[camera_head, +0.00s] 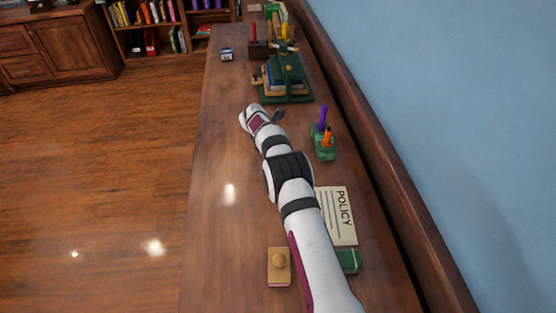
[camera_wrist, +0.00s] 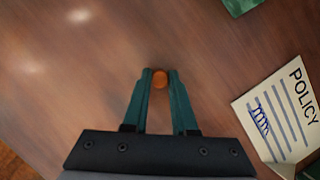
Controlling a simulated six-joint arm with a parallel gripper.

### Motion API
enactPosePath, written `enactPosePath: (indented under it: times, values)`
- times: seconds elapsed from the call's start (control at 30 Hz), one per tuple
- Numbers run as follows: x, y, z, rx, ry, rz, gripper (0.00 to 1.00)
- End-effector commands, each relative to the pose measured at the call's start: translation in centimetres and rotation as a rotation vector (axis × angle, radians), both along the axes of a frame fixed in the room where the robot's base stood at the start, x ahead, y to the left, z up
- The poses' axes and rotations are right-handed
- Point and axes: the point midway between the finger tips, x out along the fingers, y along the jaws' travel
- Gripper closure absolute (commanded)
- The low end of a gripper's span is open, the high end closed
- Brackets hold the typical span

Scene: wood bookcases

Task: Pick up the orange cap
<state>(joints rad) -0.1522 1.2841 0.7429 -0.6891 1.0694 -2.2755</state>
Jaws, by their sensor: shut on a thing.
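The orange cap (camera_wrist: 160,79) is a small round piece between the fingertips of my gripper (camera_wrist: 159,73) in the wrist view. The two teal fingers slant inward and close on its sides. The brown wooden desk top (camera_wrist: 70,75) is behind it. I cannot tell whether the cap touches the desk or is held just above it. In the head view my white arm stretches along the desk, and I cannot make out the cap or the fingertips there.
A POLICY sheet (camera_head: 335,216) lies right of my arm, also in the wrist view (camera_wrist: 281,111). A green pen cup (camera_head: 323,147), a green stand with books (camera_head: 285,78) and a tan block with a knob (camera_head: 279,267) are nearby. A wall borders the right. The desk's left strip is clear.

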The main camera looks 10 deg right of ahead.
Motion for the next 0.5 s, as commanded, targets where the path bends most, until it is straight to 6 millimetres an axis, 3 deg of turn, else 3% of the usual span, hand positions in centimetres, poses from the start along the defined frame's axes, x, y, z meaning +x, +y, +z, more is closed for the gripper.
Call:
enactPosePath:
  times: [0.33,0.5]
  values:
    - [0.0,0.0,0.3,0.001,-0.001,0.000,1.00]
    - [0.1,0.0,2.3,0.000,-0.003,0.001,1.00]
